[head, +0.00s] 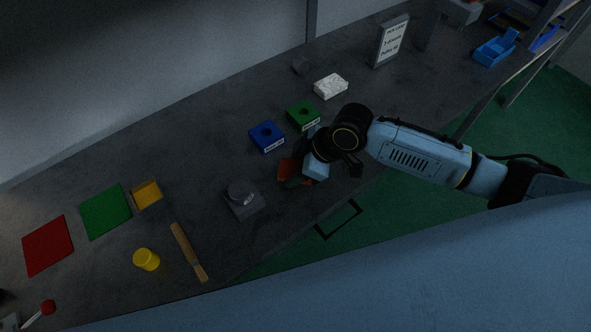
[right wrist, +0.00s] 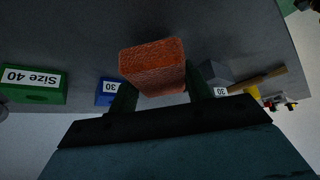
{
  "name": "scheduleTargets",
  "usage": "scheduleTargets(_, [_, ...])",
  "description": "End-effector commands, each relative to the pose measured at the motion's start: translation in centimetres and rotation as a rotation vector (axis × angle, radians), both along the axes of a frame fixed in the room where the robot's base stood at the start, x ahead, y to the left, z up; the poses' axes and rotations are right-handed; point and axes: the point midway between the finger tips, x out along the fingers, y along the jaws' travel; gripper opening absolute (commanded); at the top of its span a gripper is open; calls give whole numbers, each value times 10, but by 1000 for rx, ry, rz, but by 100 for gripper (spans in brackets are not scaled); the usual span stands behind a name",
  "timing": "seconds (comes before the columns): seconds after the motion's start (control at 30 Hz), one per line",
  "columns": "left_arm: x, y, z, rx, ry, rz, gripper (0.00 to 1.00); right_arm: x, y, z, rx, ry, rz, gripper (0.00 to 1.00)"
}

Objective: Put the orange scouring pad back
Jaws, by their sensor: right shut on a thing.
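The orange scouring pad (right wrist: 153,68) sits between the two dark fingers of my right gripper (right wrist: 160,92) in the right wrist view. My right gripper (head: 300,172) is shut on it. In the head view a small part of the orange pad (head: 287,168) shows beside the gripper, near the front edge of the bench, and the rest is hidden by the gripper. From these views I cannot tell whether the pad touches the bench. My left gripper is not in view.
A blue block (head: 267,137) and a green block (head: 303,115) with holes stand behind the gripper. A grey block (head: 244,198) stands to its left. A white block (head: 331,86) and a sign (head: 390,42) are farther back. A wooden-handled tool (head: 188,252) and yellow cylinder (head: 146,260) lie left.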

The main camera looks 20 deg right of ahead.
Motion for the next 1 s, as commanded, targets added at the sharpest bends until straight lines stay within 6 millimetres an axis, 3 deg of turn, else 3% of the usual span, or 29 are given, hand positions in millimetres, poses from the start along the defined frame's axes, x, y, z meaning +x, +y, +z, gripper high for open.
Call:
scheduleTargets(0.1, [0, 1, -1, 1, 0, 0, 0, 0, 0, -15, 0, 2, 0, 28])
scheduleTargets(0.83, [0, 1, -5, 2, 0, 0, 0, -1, 0, -29, -2, 1, 0, 28])
scheduleTargets(0.87, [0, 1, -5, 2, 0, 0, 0, -1, 0, -29, -2, 2, 1, 50])
scheduleTargets(1.0, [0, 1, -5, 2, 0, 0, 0, -3, 0, -31, -4, 6, 1, 69])
